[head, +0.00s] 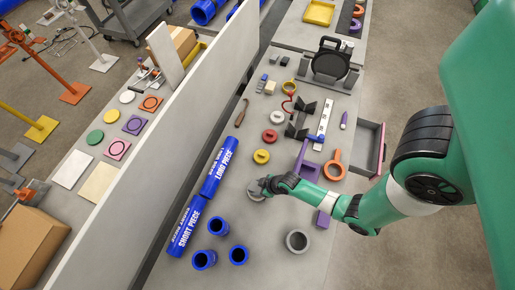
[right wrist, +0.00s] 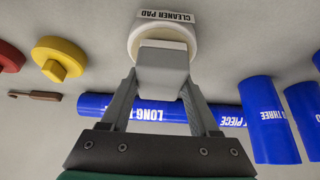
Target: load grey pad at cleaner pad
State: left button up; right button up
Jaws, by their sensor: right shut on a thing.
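My right gripper (right wrist: 160,85) is shut on a light grey block (right wrist: 162,72). Right in front of that block is a round off-white pad (right wrist: 138,36) with a label reading CLEANER PAD. I cannot tell whether the block is the handle of this pad or a separate piece, or whether the pad touches the table. In the head view a grey round piece (head: 256,189) shows at the fingertips of my right gripper (head: 265,186), low over the grey table. My left gripper is not in view.
Blue pipes, LONG PIECE (head: 219,168) and SHORT PIECE (head: 185,227), lie to the left. Several upright blue cylinders (head: 238,254) and a grey ring (head: 298,241) stand in front. Yellow (head: 261,156) and red (head: 269,135) knobbed discs sit behind. A tall panel (head: 175,140) borders the left.

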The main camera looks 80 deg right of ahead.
aim_at(252, 185)
jog(key=shift+f+b, duration=0.35)
jog(key=shift+f, duration=0.2)
dwell(1.0)
jog(key=shift+r, duration=0.1)
notch_tip(252, 185, up, 5)
jog(key=p, duration=0.5)
jog(key=shift+r, duration=0.2)
jog(key=shift+r+p, duration=0.35)
jog(key=shift+r, duration=0.45)
